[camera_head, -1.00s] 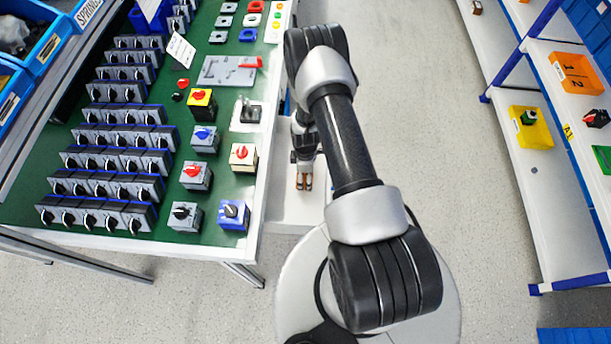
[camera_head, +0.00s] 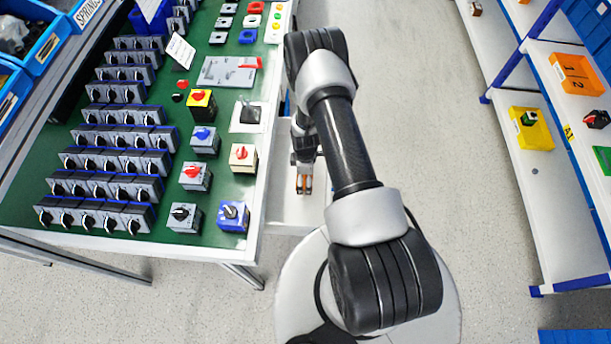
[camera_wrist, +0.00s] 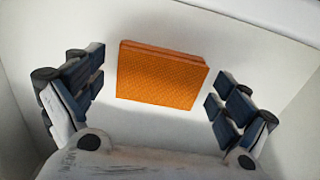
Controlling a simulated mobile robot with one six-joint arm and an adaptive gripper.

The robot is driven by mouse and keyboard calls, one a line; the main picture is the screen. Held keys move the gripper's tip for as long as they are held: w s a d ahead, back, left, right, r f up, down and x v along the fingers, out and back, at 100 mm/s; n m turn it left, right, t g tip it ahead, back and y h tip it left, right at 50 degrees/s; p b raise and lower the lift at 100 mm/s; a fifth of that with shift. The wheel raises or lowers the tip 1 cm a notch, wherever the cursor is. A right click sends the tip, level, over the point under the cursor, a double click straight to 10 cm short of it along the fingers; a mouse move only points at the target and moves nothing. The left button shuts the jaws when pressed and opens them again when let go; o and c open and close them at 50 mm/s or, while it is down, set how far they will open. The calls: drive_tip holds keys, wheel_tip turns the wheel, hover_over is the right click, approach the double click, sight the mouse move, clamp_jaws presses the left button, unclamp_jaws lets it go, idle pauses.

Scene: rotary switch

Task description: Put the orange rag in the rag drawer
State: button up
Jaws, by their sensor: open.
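The orange rag (camera_wrist: 160,78), a folded rectangular block, lies on the white floor of an open drawer in the wrist view. White walls of the drawer (camera_wrist: 285,22) rise around it. My gripper (camera_wrist: 160,92) is open above the drawer floor, its dark finger pads to the left and right of the rag with gaps on both sides. In the head view my gripper (camera_head: 304,184) is over the white drawer (camera_head: 290,215), which stands out beside the green table. Only a little orange shows there between the fingers.
The green table (camera_head: 150,222) on the left holds rows of rotary switches (camera_head: 110,160) and several coloured ones near the drawer. A shelf (camera_head: 545,190) with yellow and orange bins stands on the right. The grey floor between is clear.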

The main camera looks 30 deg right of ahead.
wheel_tip(320, 180, up, 13)
drive_tip(key=p, duration=0.4)
wheel_tip(320, 180, up, 16)
drive_tip(key=m+t, duration=0.1)
drive_tip(key=m, duration=0.1)
hover_over(305, 177)
drive_tip(key=w+a, duration=0.2)
drive_tip(key=w, duration=0.1)
drive_tip(key=s+a+r+m+t, duration=0.1)
drive_tip(key=a+r+m, duration=0.1)
drive_tip(key=r, duration=0.5)
drive_tip(key=s+a+r+m, duration=0.1)
drive_tip(key=s+a+r, duration=0.1)
drive_tip(key=r, duration=0.5)
drive_tip(key=s+a+r+m+t, duration=0.1)
drive_tip(key=s+a+r+m, duration=0.2)
drive_tip(key=s+r, duration=0.4)
drive_tip(key=s+a+r+m+t, duration=0.1)
drive_tip(key=s+a+r+m, duration=0.2)
drive_tip(key=s+r, duration=0.5)
drive_tip(key=s, duration=0.4)
drive_tip(key=shift+s+a+r+t, duration=0.25)
drive_tip(key=shift+s+t, duration=0.05)
drive_tip(key=shift+s, duration=0.1)
